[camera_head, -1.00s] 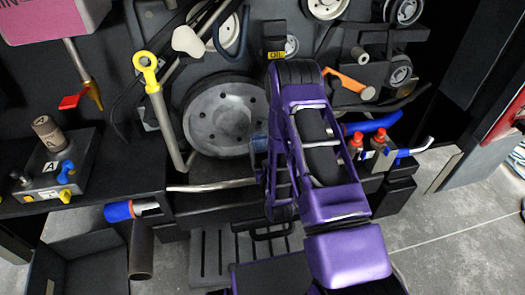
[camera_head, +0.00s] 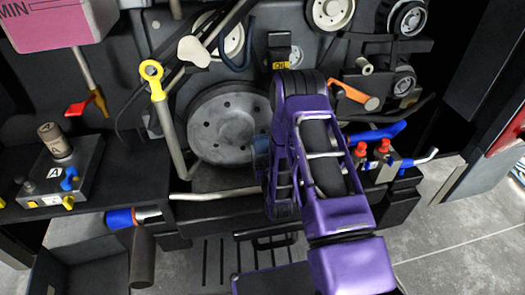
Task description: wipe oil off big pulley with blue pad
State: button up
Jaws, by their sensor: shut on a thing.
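The big pulley (camera_head: 222,127) is a large grey disc with several holes, mounted upright on the dark engine panel left of my arm. A dark blue pad (camera_head: 262,150) shows at the pulley's right edge, beside my purple arm. My gripper (camera_head: 266,165) is mostly hidden behind my arm, and it is shut on the blue pad. The pad overlaps the pulley's right side in the view; I cannot tell whether it touches the face. No oil is clearly visible on the part of the pulley I see.
A yellow-ringed dipstick (camera_head: 152,72) stands just left of the pulley. A pale rod (camera_head: 215,194) runs below it. An orange handle (camera_head: 352,93) and a blue hose (camera_head: 376,132) lie right of my arm. A valve block (camera_head: 60,172) sits at far left.

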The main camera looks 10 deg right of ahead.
jog(key=shift+w, duration=1)
jog(key=shift+d, duration=0.1)
jog(key=d, duration=0.3)
jog(key=shift+d, duration=0.4)
jog(key=shift+a, duration=0.1)
jog(key=shift+w+a+r, duration=0.1)
jog(key=shift+a, duration=0.8)
jog(key=shift+w+a+r, duration=0.1)
jog(key=shift+a, duration=0.75)
jog(key=shift+w+a, duration=0.1)
jog(key=shift+a, duration=0.25)
jog(key=shift+c, duration=0.5)
